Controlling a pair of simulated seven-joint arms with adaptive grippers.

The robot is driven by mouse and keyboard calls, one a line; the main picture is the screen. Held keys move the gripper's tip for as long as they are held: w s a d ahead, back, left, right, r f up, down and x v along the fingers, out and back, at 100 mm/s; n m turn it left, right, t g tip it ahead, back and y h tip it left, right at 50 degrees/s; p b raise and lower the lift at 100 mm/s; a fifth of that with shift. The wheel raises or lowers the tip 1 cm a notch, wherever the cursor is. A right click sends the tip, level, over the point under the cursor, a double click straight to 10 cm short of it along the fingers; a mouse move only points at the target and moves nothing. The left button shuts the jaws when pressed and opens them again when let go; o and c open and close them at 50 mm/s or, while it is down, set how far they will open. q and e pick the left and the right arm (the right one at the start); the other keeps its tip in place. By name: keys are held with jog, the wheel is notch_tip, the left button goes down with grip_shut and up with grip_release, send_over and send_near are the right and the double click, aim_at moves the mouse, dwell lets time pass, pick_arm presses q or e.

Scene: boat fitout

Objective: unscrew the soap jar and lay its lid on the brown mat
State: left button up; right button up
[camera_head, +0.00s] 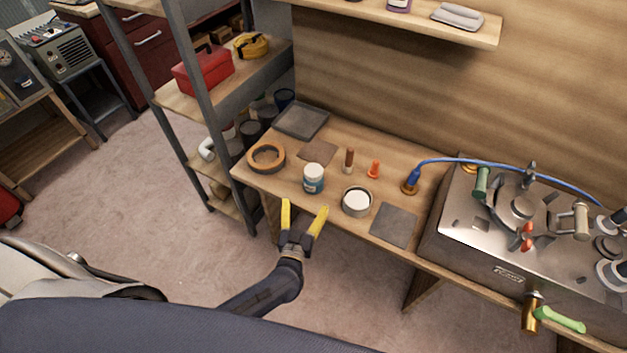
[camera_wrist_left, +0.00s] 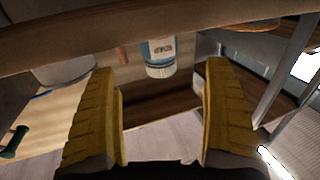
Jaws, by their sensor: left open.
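The soap jar (camera_head: 313,186), white with a blue label, stands upright on the wooden bench near its front edge, with its white lid (camera_head: 320,171) on. The brown mat (camera_head: 317,150) lies flat just behind it and looks bare. My left gripper (camera_head: 305,208) is open and empty, in front of the bench edge and apart from the jar. In the left wrist view the jar (camera_wrist_left: 158,55) shows upside down, beyond and between the yellow fingers (camera_wrist_left: 162,78); its lid is hard to make out there. My right gripper is not in view.
A tape-like orange ring (camera_head: 266,157) stands left of the jar and a round tin (camera_head: 356,201) to its right. Behind are a brown cylinder (camera_head: 348,160) and an orange piece (camera_head: 373,169). A grey mat (camera_head: 394,225) and dark tray (camera_head: 301,121) also lie on the bench.

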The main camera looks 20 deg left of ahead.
aim_at(314, 178)
pick_arm(q)
jog(key=shift+w+a+f, duration=0.1)
jog(key=shift+w+a, duration=0.1)
jog(key=shift+w, duration=2.65)
jog(key=shift+w+a+f, duration=0.1)
jog(key=shift+w+a, duration=0.1)
jog(key=shift+w, duration=2.6)
jog(key=shift+r, duration=0.1)
jog(key=c, duration=1.6)
jog(key=shift+c, duration=0.2)
jog(key=shift+r, duration=0.1)
notch_tip(314, 178, up, 20)
jog(key=o, duration=0.9)
jog(key=shift+c, duration=0.2)
jog(key=c, duration=0.9)
